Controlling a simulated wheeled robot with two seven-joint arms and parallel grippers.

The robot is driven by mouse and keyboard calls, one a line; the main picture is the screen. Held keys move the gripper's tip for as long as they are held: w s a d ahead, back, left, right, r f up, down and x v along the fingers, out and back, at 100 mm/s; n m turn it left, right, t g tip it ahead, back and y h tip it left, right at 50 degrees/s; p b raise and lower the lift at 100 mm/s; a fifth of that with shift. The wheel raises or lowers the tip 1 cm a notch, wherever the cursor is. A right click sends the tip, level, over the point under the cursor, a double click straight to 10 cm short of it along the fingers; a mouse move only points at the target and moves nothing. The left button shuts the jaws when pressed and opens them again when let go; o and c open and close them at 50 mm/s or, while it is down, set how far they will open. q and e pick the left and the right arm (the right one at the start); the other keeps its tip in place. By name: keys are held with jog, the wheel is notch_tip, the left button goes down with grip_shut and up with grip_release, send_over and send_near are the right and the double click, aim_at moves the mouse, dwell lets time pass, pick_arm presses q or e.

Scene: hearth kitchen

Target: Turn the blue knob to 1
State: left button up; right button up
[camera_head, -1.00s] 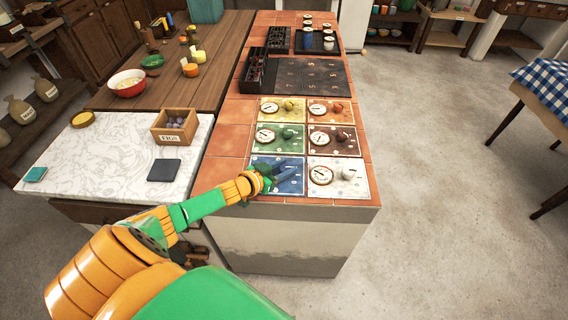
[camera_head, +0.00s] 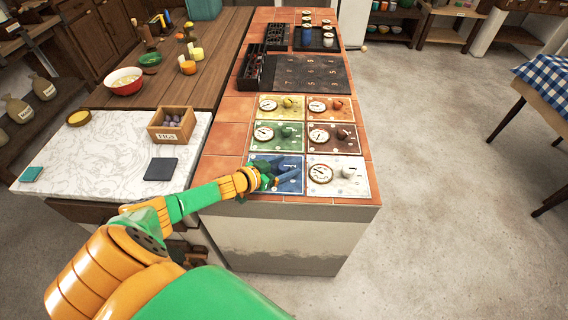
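The blue panel (camera_head: 292,187) lies at the front left of a block of knob panels on the tiled counter. My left gripper (camera_head: 281,173) is over this panel, its arm coming in from the lower left. The gripper and its dark fingers cover most of the panel, so the blue knob and its dial are hidden. I cannot tell whether the fingers are open or shut on the knob. My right gripper is not in view.
A white-knob panel (camera_head: 354,189) lies directly right of the blue one. A green panel (camera_head: 292,146) is behind it and a brown panel (camera_head: 350,148) diagonally behind. A wooden fig box (camera_head: 171,136) and dark square (camera_head: 161,169) are on the marble top to the left.

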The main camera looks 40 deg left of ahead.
pick_arm(q)
jog(key=p+v, duration=0.2)
jog(key=v, duration=0.5)
jog(key=shift+s+r, duration=0.1)
dwell(0.4)
